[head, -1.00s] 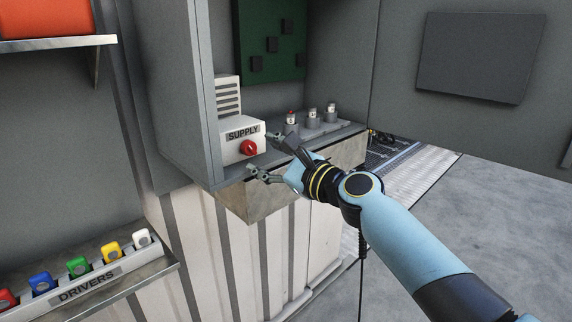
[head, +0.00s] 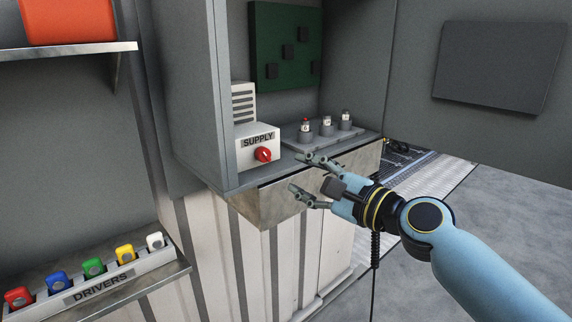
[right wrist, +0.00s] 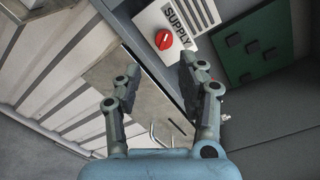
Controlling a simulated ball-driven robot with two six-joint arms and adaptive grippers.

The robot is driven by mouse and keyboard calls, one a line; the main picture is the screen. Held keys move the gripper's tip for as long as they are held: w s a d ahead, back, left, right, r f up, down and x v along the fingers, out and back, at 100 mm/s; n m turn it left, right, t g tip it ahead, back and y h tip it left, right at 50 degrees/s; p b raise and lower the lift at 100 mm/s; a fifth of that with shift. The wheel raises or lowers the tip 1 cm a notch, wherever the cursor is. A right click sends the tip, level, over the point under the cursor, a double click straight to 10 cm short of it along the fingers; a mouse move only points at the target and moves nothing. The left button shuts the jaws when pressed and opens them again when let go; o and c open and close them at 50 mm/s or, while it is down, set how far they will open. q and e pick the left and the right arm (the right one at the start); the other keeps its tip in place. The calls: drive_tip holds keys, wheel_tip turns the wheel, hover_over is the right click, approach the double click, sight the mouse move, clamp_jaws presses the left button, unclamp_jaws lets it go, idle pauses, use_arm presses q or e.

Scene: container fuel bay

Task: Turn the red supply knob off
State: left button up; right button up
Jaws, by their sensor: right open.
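The red supply knob (head: 263,154) sits on the front of the white box marked SUPPLY (head: 258,138), on a metal shelf. A pale mark shows on the knob's face. My right gripper (head: 299,173) is open and empty, to the right of the knob and apart from it. In the right wrist view the knob (right wrist: 163,39) lies beyond the open fingertips (right wrist: 158,72), a little above the gap between them. My left gripper is not in view.
Several small vials stand in a grey holder (head: 320,140) on the shelf right of the box. A cabinet side wall (head: 190,90) rises left of the box. A DRIVERS rack (head: 100,284) with coloured handles is at lower left.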

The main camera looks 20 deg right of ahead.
sight(267, 155)
drive_tip(key=w+a+n+b, duration=0.1)
drive_tip(key=w+n+b, duration=0.2)
drive_tip(key=w+n, duration=0.1)
drive_tip(key=w+a+n+b, duration=0.1)
drive_tip(key=w+n+b, duration=0.2)
drive_tip(key=n, duration=0.4)
drive_tip(key=w+a+n+b, duration=0.1)
drive_tip(key=w+n+b, duration=0.3)
drive_tip(key=n, duration=0.1)
drive_tip(key=shift+w+f+n, duration=0.1)
drive_tip(key=shift+w+n, duration=0.2)
drive_tip(key=shift+w, duration=0.05)
drive_tip(key=shift+c, duration=0.2)
clamp_jaws()
drive_tip(key=shift+b, duration=0.35)
